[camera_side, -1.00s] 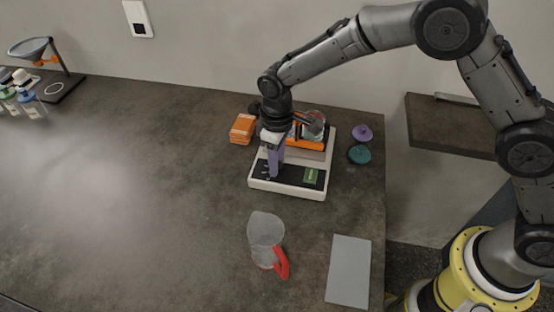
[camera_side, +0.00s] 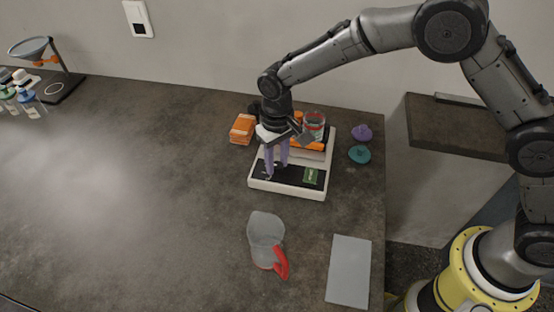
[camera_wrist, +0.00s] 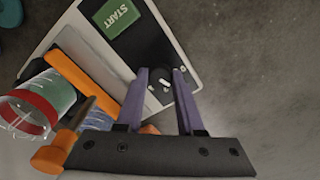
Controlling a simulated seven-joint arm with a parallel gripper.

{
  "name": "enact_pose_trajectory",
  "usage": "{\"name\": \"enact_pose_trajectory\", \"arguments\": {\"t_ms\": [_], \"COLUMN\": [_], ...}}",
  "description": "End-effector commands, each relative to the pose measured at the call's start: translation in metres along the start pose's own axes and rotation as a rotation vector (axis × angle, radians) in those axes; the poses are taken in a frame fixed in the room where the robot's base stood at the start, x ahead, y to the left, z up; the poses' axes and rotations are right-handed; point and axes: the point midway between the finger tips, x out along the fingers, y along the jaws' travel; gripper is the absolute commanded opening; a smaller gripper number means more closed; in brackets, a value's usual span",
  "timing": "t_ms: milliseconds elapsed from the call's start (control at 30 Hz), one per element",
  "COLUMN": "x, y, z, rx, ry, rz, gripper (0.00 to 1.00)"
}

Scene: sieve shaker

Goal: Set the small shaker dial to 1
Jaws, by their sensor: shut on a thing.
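The small shaker (camera_side: 318,193) is a white box with a black panel, on the table below my gripper. Its green START button (camera_wrist: 116,15) shows in the wrist view, and also in the side view (camera_side: 312,176). The small dark dial (camera_wrist: 160,78) sits on the black panel between the purple fingertips, with small white marks beside it. My gripper (camera_wrist: 161,77) points down at the panel and is shut on the dial, one finger on each side. In the side view the fingers (camera_side: 276,174) partly hide the dial. The number it points to cannot be read.
A clear jar with a red band (camera_side: 314,124) stands in the orange holder (camera_wrist: 85,82) on the shaker. An orange box (camera_side: 242,129) is at its left, purple (camera_side: 361,133) and teal (camera_side: 359,154) lids at its right.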

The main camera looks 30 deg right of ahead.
Motion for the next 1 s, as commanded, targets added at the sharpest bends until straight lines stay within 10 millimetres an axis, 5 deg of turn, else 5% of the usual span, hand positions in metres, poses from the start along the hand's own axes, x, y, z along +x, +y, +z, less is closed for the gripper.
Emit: {"name": "enact_pose_trajectory", "arguments": {"t_ms": [300,333,500,833,1000], "x": [-0.001,-0.001,-0.001,-0.003,-0.022], "y": [0.0,0.0,0.0,0.0,0.0], "z": [0.0,0.0,0.0,0.0,-0.001], "rx": [0.001,0.001,0.0,0.0,0.0], "ry": [0.0,0.0,0.0,0.001,0.003], "rz": [0.0,0.0,0.0,0.0,-0.001], "gripper": [0.0,0.39,0.67,0.67,0.67]}}
